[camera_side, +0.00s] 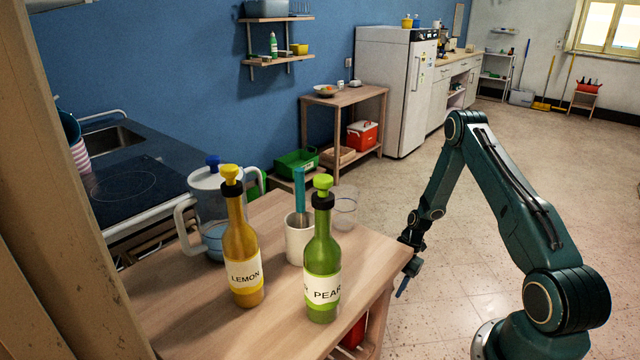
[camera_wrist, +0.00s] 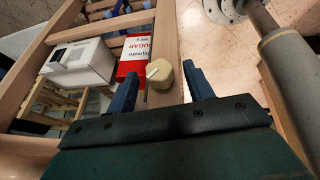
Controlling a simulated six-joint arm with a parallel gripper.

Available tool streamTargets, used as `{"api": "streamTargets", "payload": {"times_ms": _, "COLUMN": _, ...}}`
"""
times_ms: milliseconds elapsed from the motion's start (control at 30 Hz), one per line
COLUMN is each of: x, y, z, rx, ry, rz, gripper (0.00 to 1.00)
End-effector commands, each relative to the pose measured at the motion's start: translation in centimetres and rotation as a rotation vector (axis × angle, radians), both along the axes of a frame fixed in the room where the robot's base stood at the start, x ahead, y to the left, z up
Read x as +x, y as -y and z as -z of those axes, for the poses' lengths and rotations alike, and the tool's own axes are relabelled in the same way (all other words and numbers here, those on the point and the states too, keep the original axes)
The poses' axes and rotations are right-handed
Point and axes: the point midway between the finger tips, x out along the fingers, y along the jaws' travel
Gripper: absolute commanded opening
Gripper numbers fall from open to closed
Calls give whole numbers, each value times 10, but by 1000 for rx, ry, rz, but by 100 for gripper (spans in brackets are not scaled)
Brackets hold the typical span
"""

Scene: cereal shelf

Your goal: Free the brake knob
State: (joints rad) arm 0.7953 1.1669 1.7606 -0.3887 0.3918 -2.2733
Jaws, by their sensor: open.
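The cream, faceted brake knob (camera_wrist: 160,73) sits on a wooden bar of the cart in the wrist view, with a pale line across its face. My gripper (camera_wrist: 159,69) is open, its two blue fingers on either side of the knob. Whether they touch it or how far above it they are, I cannot tell. In the side view my gripper (camera_side: 403,284) hangs low beside the right edge of the wooden cart (camera_side: 180,325). The knob cannot be made out in the side view.
On the cart top stand a LEMON bottle (camera_side: 243,258), a PEAR bottle (camera_side: 321,262), a pitcher (camera_side: 207,190), a white cup (camera_side: 298,243) and a clear glass (camera_side: 345,207). A red-and-white carton (camera_wrist: 133,58) and a white box (camera_wrist: 80,62) lie near the knob.

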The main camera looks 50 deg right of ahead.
Motion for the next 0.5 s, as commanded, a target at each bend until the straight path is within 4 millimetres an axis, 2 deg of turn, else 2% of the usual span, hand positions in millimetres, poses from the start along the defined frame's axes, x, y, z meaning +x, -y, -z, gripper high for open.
{"api": "streamTargets", "payload": {"times_ms": 233, "x": 3, "y": 0, "z": 0, "rx": -2, "ry": -132, "rz": -1, "gripper": 52}}
{"api": "streamTargets", "payload": {"times_ms": 333, "x": 2, "y": 9, "z": -14, "rx": -2, "ry": -128, "rz": 4, "gripper": 52}}
{"api": "streamTargets", "payload": {"times_ms": 500, "x": 2, "y": 33, "z": -11, "rx": 0, "ry": -127, "rz": 3, "gripper": 52}}
